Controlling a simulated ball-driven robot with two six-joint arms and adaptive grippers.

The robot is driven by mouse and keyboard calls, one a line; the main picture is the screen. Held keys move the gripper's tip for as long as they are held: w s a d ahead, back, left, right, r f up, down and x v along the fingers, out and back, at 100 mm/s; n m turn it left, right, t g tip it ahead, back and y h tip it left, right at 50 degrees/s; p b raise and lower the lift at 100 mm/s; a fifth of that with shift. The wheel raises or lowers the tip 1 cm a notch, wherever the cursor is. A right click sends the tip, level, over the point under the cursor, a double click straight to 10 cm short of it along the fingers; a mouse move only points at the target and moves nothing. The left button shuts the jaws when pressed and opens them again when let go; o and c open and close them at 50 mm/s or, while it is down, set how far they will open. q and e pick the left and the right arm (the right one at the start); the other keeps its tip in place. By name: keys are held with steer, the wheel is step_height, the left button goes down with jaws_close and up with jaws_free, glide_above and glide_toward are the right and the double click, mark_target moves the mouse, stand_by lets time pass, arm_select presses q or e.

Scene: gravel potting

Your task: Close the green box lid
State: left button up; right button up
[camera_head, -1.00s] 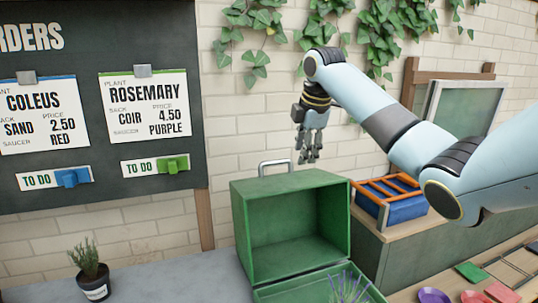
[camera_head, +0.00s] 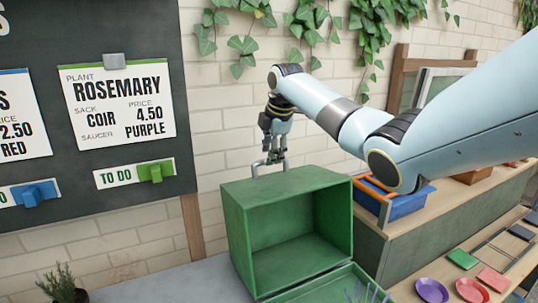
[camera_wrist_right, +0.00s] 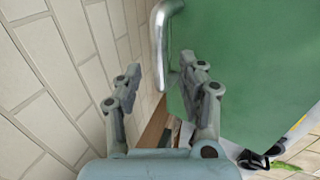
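The green box (camera_head: 235,225) stands on the grey counter with its front side open and its inside empty. Its lid (camera_head: 315,287) lies folded down at the front, cut off by the bottom edge of the head view. My right gripper (camera_head: 274,158) hangs just above the box top, at the handle. In the right wrist view the gripper (camera_wrist_right: 162,78) is open, and the handle (camera_wrist_right: 160,35) shows ahead between its fingers; I cannot tell whether they touch. My left gripper is not in view.
A lavender plant (camera_head: 365,294) pokes up in front of the lid. A blue crate with an orange rim (camera_head: 405,204) stands right of the box, below my right arm. A potted rosemary (camera_head: 62,284) is at the lower left. The brick wall (camera_head: 150,235) is close behind.

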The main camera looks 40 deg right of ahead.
steer(key=shift+x, duration=1.05)
steer(key=shift+c, duration=1.3)
steer(key=c, duration=0.5)
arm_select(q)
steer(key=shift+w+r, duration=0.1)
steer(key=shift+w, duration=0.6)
arm_select(e)
jaws_close()
